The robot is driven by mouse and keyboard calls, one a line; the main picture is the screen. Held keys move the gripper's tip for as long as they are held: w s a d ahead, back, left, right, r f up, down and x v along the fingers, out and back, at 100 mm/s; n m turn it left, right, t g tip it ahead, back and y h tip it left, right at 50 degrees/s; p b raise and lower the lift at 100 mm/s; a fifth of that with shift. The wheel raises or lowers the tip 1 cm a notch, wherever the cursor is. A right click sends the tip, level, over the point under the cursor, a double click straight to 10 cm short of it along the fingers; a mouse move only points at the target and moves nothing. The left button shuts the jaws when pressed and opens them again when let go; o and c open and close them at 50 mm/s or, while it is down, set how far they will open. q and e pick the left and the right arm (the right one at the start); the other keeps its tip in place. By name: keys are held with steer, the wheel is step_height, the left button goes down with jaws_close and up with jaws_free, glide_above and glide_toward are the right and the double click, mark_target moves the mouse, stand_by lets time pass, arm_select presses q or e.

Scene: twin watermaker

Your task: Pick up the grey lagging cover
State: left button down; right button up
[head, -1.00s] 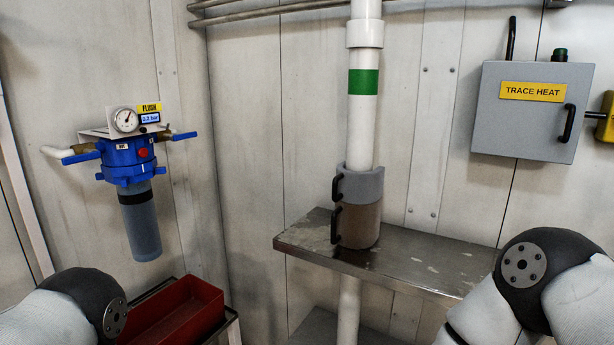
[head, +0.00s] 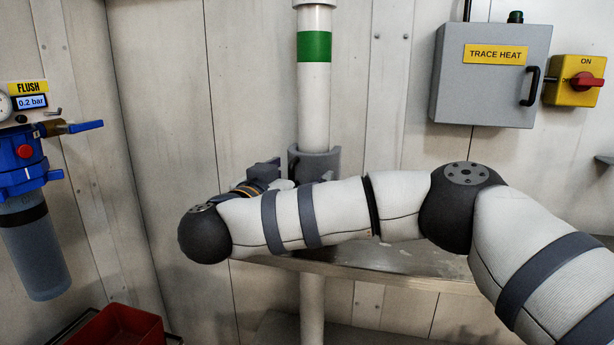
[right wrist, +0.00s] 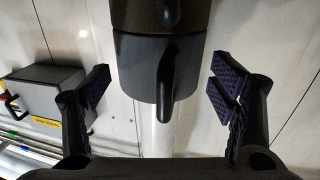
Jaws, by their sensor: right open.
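The grey lagging cover (head: 322,160) is wrapped around the white vertical pipe (head: 313,100), above the shelf. My right arm hides its lower part in the head view. In the right wrist view, which is upside down, the grey cover (right wrist: 140,70) and its black handle (right wrist: 166,82) show in the middle, with a brown cover (right wrist: 135,15) bordering it. My right gripper (head: 280,173) is at the left side of the cover; in the wrist view its open, empty fingers (right wrist: 160,84) stand either side of the handle, apart from it. My left gripper is out of view.
A metal shelf (head: 400,263) runs behind my right arm. A grey trace heat box (head: 490,85) and a yellow switch (head: 575,82) with a red knob are on the wall at right. A blue filter unit (head: 30,165) hangs at left, above a red bin (head: 118,325).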

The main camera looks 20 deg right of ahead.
steer(key=shift+w+d+r, duration=0.35)
steer(key=shift+w+d, duration=0.25)
steer(key=shift+d, duration=0.05)
steer(key=shift+a, duration=0.1)
steer(key=c, duration=1.2)
steer(key=shift+r, duration=0.2)
